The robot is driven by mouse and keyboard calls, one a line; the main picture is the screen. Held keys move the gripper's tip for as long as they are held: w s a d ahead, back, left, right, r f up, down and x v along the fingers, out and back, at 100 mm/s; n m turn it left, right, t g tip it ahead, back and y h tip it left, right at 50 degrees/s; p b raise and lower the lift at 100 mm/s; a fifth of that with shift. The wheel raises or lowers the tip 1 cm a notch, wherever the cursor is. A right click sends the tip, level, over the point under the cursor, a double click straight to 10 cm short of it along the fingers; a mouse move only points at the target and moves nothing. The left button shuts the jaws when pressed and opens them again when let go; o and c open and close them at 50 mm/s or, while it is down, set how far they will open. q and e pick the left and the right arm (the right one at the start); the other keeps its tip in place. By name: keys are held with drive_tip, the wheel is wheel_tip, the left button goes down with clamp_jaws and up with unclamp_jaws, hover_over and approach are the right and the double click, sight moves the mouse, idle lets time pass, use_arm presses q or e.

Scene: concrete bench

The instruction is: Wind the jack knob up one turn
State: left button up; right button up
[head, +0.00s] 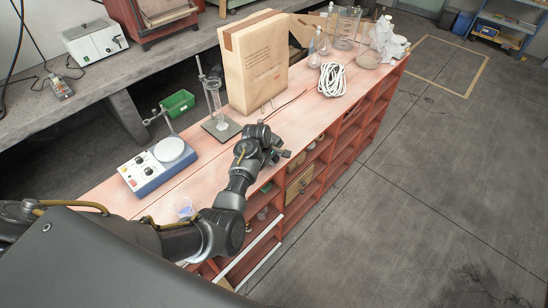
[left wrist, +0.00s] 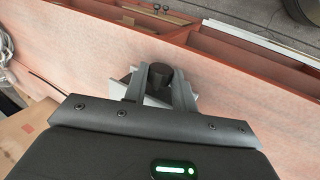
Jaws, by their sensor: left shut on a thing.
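The jack's dark round knob (left wrist: 160,74) stands between the two grey fingers of my left gripper (left wrist: 160,88) in the left wrist view. The fingers are shut on it, one on each side. Pale metal parts of the jack (left wrist: 152,101) show below the knob, mostly covered by the fingers and gripper body. In the head view my left gripper (head: 274,152) is over the right-hand edge of the red bench, and it hides most of the jack. My right gripper is in neither view.
The red bench (head: 110,192) holds a blue-white stirrer (head: 150,177) and a glass cylinder on a stand (head: 214,103) beside my left arm. A large paper bag (head: 254,70) and a coiled white cable (head: 332,80) stand farther back. The floor at right is clear.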

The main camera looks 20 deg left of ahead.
use_arm(q)
drive_tip(key=shift+r, duration=0.1)
drive_tip(key=shift+w+g, duration=0.1)
drive_tip(key=shift+g, duration=0.2)
drive_tip(key=shift+w+g+y, duration=0.15)
drive_tip(key=shift+g+y, duration=0.25)
drive_tip(key=shift+g, duration=0.3)
drive_tip(key=shift+w+g+y, duration=0.1)
drive_tip(key=shift+g+y, duration=0.2)
drive_tip(key=shift+g, duration=0.4)
drive_tip(key=g+b, duration=0.1)
drive_tip(key=b, duration=0.1)
drive_tip(key=shift+w+d+f+g+y+b, duration=0.1)
drive_tip(key=shift+w+f+g+y+b, duration=0.05)
drive_tip(key=shift+f+g+y+b, duration=0.2)
drive_tip(key=shift+d+r+g+y+b, duration=0.1)
drive_tip(key=shift+r+g+y+b, duration=0.15)
drive_tip(key=shift+g+b, duration=0.6)
